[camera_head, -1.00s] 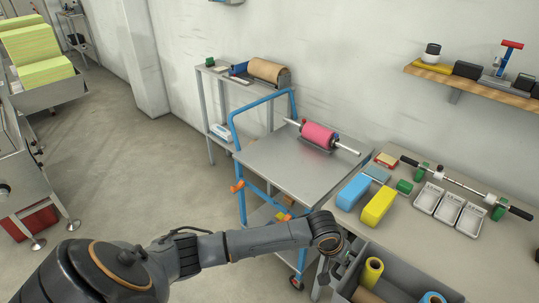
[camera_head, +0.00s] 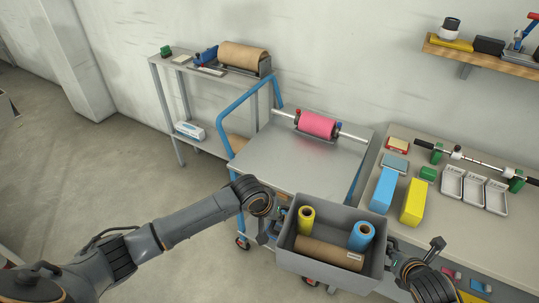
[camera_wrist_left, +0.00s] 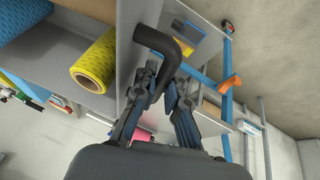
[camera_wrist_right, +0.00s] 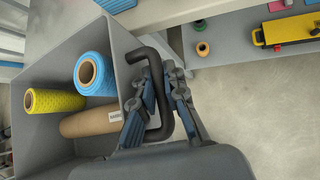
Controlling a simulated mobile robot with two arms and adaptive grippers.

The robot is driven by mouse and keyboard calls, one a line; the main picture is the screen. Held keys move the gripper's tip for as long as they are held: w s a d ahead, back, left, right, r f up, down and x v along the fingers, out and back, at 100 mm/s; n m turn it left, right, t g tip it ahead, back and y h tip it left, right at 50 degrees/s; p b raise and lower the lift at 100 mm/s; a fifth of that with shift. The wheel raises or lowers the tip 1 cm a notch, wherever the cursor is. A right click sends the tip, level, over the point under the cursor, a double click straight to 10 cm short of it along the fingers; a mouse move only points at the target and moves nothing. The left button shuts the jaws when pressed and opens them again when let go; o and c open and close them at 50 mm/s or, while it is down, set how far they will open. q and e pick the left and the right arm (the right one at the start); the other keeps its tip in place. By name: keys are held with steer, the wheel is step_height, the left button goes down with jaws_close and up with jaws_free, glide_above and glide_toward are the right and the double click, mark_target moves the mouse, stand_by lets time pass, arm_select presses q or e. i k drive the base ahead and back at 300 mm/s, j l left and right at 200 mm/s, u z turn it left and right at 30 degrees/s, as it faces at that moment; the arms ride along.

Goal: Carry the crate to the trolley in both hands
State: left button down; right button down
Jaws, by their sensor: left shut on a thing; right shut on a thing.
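The grey crate (camera_head: 286,257) is held between my two grippers in the head view, in front of the trolley. It holds a yellow roll (camera_head: 306,219), a blue roll (camera_head: 360,236) and a brown roll (camera_head: 325,252). My left gripper (camera_head: 270,232) is shut on the dark handle at the crate's left end, seen in the left wrist view (camera_wrist_left: 165,85). My right gripper (camera_head: 398,262) is shut on the handle at the right end, seen in the right wrist view (camera_wrist_right: 160,90). The trolley (camera_head: 270,165) has a blue frame and a grey top with a pink roll (camera_head: 317,125) on a bar at its back.
The bench (camera_head: 450,228) on the right carries a blue block (camera_head: 383,191), a yellow block (camera_head: 412,203), white trays (camera_head: 474,188) and a bar. A shelf stand (camera_head: 168,98) stands behind the trolley's left. The trolley top's front part is bare.

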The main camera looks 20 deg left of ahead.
mark_target(295, 163)
steer(key=i+j, duration=0.1)
steer(key=j, duration=0.3)
steer(key=j+u, duration=0.1)
steer(key=j, duration=0.35)
steer(key=i+j, duration=0.15)
steer(key=j, duration=0.25)
steer(key=i+l, duration=0.3)
steer(key=i, duration=0.15)
steer(key=i+l, duration=0.25)
steer(key=i, duration=0.2)
steer(key=u, duration=0.05)
